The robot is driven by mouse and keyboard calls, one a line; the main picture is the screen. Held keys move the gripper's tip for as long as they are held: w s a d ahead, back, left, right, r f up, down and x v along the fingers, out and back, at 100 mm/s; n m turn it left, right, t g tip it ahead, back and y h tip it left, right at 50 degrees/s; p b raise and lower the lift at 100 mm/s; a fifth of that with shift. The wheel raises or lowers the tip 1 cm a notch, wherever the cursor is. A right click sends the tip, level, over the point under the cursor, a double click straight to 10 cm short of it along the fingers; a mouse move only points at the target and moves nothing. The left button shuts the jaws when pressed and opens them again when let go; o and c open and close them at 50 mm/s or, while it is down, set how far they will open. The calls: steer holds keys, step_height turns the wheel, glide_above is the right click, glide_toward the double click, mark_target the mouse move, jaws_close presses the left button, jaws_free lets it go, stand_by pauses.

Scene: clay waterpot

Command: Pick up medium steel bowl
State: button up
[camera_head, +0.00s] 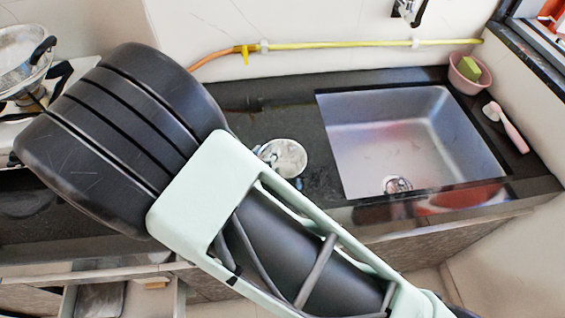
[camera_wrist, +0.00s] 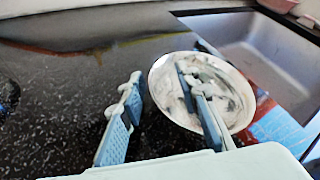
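The steel bowl (camera_head: 290,158) is a small shiny round bowl on the dark counter, left of the sink. In the wrist view the bowl (camera_wrist: 236,92) is right of centre with its open top visible. My gripper (camera_wrist: 160,76) is open, with two blue fingers apart. The left finger is outside the bowl's left rim, over the counter. The right finger crosses in front of the bowl's inside, so the near left rim lies between the fingers. I cannot tell whether they touch it. In the head view my arm hides most of the gripper.
A steel sink (camera_head: 400,135) is set into the counter (camera_head: 325,185) to the right. A pink basin (camera_head: 468,75) with a green sponge (camera_head: 470,68) and a pink-handled brush (camera_head: 507,128) are beyond it. A yellow hose (camera_head: 340,44) runs along the wall.

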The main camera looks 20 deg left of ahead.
jaws_close()
steer(key=shift+r, duration=0.15)
stand_by(0.4)
